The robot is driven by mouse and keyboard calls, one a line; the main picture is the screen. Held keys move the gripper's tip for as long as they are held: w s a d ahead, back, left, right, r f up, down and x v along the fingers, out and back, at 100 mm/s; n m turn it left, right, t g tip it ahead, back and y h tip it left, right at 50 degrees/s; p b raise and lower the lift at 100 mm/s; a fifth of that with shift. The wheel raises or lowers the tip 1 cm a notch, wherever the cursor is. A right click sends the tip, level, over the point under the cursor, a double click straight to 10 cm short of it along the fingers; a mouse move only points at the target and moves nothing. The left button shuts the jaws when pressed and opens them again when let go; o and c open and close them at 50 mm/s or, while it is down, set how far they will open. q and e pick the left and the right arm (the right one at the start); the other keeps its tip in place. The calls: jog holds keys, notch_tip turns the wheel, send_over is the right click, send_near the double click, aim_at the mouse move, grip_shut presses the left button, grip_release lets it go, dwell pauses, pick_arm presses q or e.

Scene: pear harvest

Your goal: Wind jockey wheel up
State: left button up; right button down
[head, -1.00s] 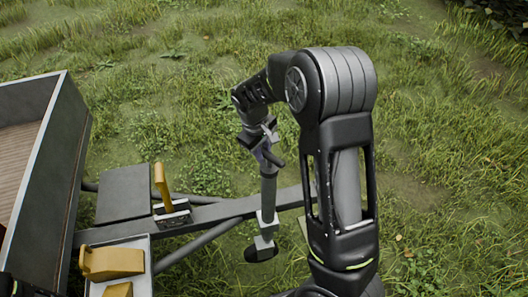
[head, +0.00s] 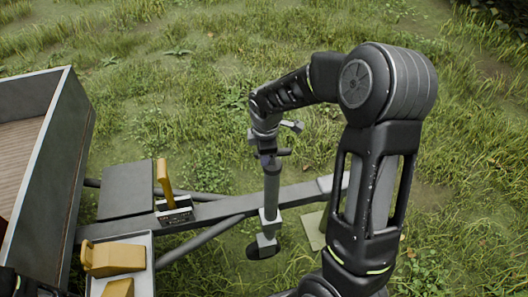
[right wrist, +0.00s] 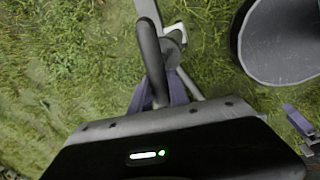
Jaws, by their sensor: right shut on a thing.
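The jockey wheel's grey post (head: 271,190) stands upright beside the trailer's drawbar (head: 225,209). Its small dark wheel (head: 263,249) is at the bottom, low over the grass; whether it touches the ground I cannot tell. My right gripper (head: 268,145) is at the top of the post, shut on the crank handle. In the right wrist view the dark handle (right wrist: 150,58) runs up between the fingers of my right gripper (right wrist: 166,92). The fingertips are partly hidden in both views.
The grey-sided trailer (head: 62,150) stands at the left. A yellow lever (head: 163,176) rises from the drawbar. Yellow wedge blocks (head: 118,257) lie at the lower left. A pale flat pad (head: 313,230) lies by the drawbar's right end. Open grass lies behind.

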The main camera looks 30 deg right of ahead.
jog(key=shift+n, duration=0.6)
jog(key=shift+s, duration=0.1)
jog(key=c, duration=1.3)
grip_release()
jog(key=shift+o, duration=0.2)
notch_tip(320, 180, up, 8)
jog(key=s, duration=0.1)
jog(key=shift+s+a+f, duration=0.2)
jog(key=shift+s+a, duration=0.05)
jog(key=shift+a, duration=0.05)
